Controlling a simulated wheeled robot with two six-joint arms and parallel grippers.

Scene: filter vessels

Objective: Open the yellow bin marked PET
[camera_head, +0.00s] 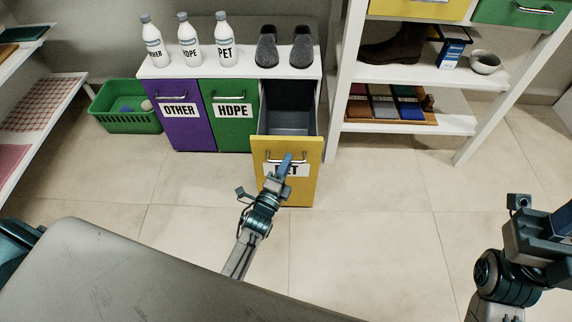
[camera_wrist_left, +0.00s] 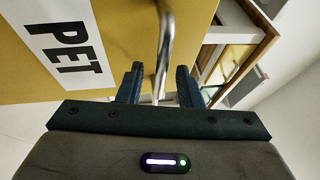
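The yellow PET bin (camera_head: 301,188) is pulled far out of the white-topped cabinet (camera_head: 155,71), and its grey inside shows. Its front stands upright with a metal bar handle (camera_head: 270,157) and a PET label, partly covered by my left gripper (camera_head: 286,160). In the left wrist view, the handle bar (camera_wrist_left: 165,45) runs between the fingers of the left gripper (camera_wrist_left: 160,85), with a gap on each side. The left gripper is open around the handle. My right gripper (camera_head: 562,222) is at the right edge, partly cut off, far from the bin; its fingers cannot be made out.
The purple OTHER bin (camera_head: 182,130) and green HDPE bin (camera_head: 234,132) are closed. Labelled white bottles (camera_head: 189,40) and grey shoes (camera_head: 266,48) stand on top. A green basket (camera_head: 125,119) is left, a white shelf (camera_head: 400,75) right. The tiled floor (camera_head: 370,220) in front is clear.

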